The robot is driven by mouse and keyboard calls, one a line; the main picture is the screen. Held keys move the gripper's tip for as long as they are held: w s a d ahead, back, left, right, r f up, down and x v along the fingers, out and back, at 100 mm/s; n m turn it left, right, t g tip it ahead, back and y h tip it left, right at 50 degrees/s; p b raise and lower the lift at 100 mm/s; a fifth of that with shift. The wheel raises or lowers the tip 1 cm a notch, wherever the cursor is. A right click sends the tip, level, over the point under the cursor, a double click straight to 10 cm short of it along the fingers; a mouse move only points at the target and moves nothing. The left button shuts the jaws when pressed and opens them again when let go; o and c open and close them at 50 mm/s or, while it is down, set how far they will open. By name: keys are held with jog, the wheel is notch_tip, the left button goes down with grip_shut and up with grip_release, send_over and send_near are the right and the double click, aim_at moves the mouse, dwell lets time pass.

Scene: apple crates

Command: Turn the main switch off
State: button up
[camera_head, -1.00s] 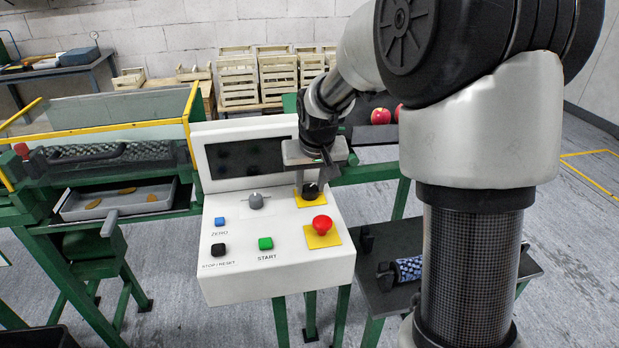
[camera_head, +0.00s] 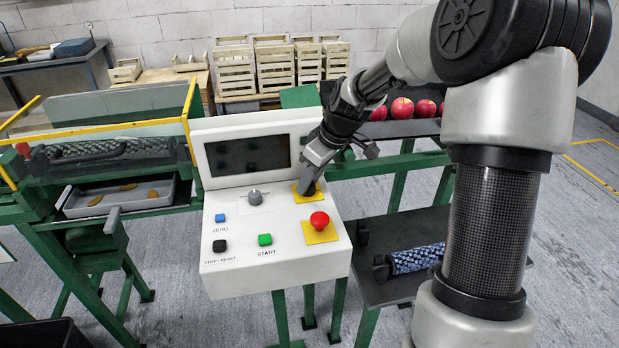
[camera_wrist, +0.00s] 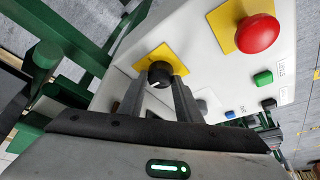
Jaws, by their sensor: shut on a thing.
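The main switch is a black rotary knob (camera_wrist: 160,73) on a yellow plate (camera_wrist: 148,60) in the wrist view. A pale mark shows on its face, near the lower left. My gripper (camera_wrist: 160,88) is shut on the knob, one finger on each side. In the head view, my gripper (camera_head: 307,189) reaches down at a tilt to the yellow plate (camera_head: 297,198), at the upper right of the white control panel (camera_head: 225,265). It hides most of the knob there.
A red mushroom button (camera_head: 320,220) sits just below the switch. A grey knob (camera_head: 255,198), blue button (camera_head: 220,218), green button (camera_head: 265,240) and black button (camera_head: 219,246) are to the left. A dark screen (camera_head: 248,156) stands behind. Red apples (camera_head: 402,108) lie at the back right.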

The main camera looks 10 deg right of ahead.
jog(key=shift+n, duration=0.3)
jog(key=o, duration=1)
jog(key=p+v, duration=0.1)
jog(key=v, duration=1.6)
jog(key=shift+w+d+r+p, duration=0.15)
jog(key=shift+r+p, duration=0.05)
jog(key=shift+p, duration=0.15)
